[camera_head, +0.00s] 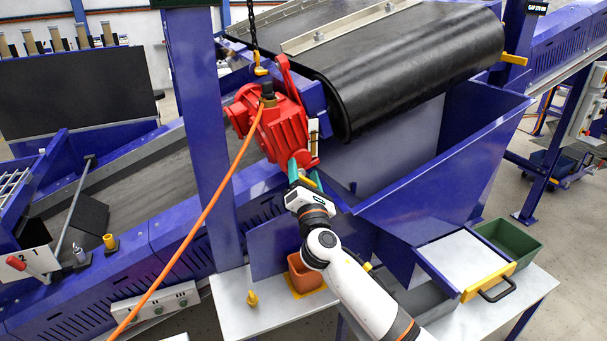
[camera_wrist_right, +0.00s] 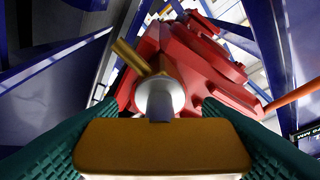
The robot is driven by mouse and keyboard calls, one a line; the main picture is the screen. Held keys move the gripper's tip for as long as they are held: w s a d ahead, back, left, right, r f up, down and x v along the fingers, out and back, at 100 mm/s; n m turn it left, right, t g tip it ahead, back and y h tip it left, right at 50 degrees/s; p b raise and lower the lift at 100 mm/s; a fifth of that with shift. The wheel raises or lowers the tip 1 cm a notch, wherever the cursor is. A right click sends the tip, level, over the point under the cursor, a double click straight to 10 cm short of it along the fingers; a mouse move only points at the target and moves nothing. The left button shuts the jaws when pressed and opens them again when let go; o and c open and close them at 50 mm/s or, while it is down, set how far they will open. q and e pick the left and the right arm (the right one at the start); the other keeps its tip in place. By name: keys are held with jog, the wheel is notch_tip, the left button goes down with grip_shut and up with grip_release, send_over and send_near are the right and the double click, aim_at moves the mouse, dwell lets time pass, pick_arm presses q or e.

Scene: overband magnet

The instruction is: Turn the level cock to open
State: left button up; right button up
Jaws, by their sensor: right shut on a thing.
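The level cock is on the lower end of a red gear unit (camera_head: 275,125). Its yellow handle (camera_wrist_right: 162,148) fills the bottom of the wrist view, with a round silver body (camera_wrist_right: 160,95) and a brass stem (camera_wrist_right: 130,57) behind it. My right gripper (camera_head: 303,170) is at the bottom of the red unit, its green fingers on either side of the handle and shut on it. The red unit also shows in the wrist view (camera_wrist_right: 195,65). The fingers partly hide the cock in the head view. My left gripper is not in view.
An orange hose (camera_head: 205,215) runs down from the red unit. A blue post (camera_head: 197,110) stands left of it and a black belt drum (camera_head: 415,65) right. A terracotta pot (camera_head: 304,274) and a green bin (camera_head: 507,245) stand below, on the white table (camera_head: 255,310).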

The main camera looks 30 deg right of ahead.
jog(key=m+g+p, duration=0.1)
jog(key=m, duration=0.1)
jog(key=m+g+h, duration=0.1)
jog(key=m, duration=0.2)
jog(key=shift+d+m+h+p, duration=0.1)
jog(key=shift+m+h+p, duration=0.2)
jog(key=shift+p, duration=0.05)
jog(key=shift+f+m+g+p, duration=0.15)
jog(key=shift+m+g+p, duration=0.5)
jog(key=shift+m, duration=0.7)
jog(key=shift+f+m+g+p, duration=0.1)
jog(key=shift+m+g+p, duration=0.35)
jog(key=shift+m+p, duration=0.65)
jog(key=shift+m, duration=0.35)
jog(key=o, duration=1)
jog(key=shift+f, duration=0.1)
jog(key=b+v, duration=0.3)
jog(key=v, duration=0.9)
jog(key=shift+d, duration=0.15)
